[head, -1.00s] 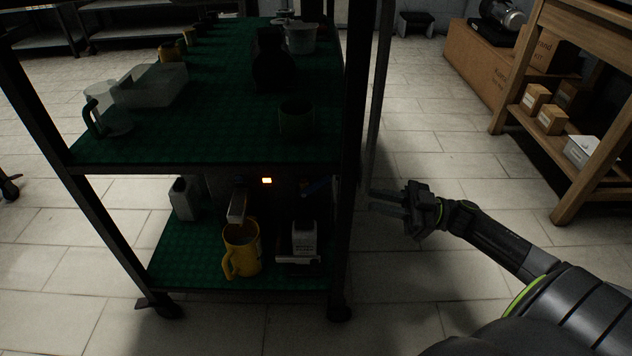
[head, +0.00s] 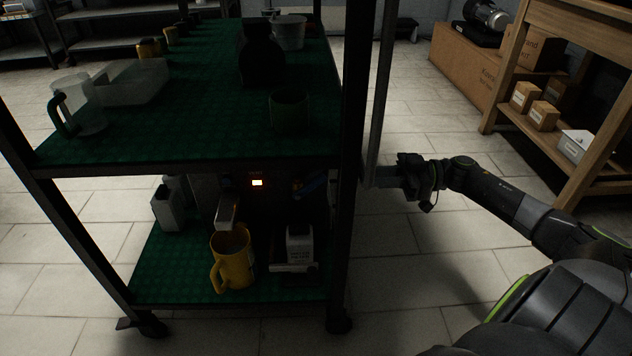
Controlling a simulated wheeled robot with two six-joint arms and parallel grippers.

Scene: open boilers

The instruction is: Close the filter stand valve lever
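I cannot clearly make out the filter stand valve lever. A small blue part (head: 314,184) shows in the dark under the upper shelf, beside the right post, but I cannot tell what it belongs to. My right gripper (head: 378,178) is just right of the rack's near right post, at about upper-shelf height. Its fingers point left at the pale upright bar, and I cannot tell if they touch it or how far they are apart. My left gripper is out of view.
The dark rack has a green upper shelf (head: 200,140) with a glass jug (head: 88,108) and dark vessels. A wooden shelf (head: 560,120) stands right; floor between is clear.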

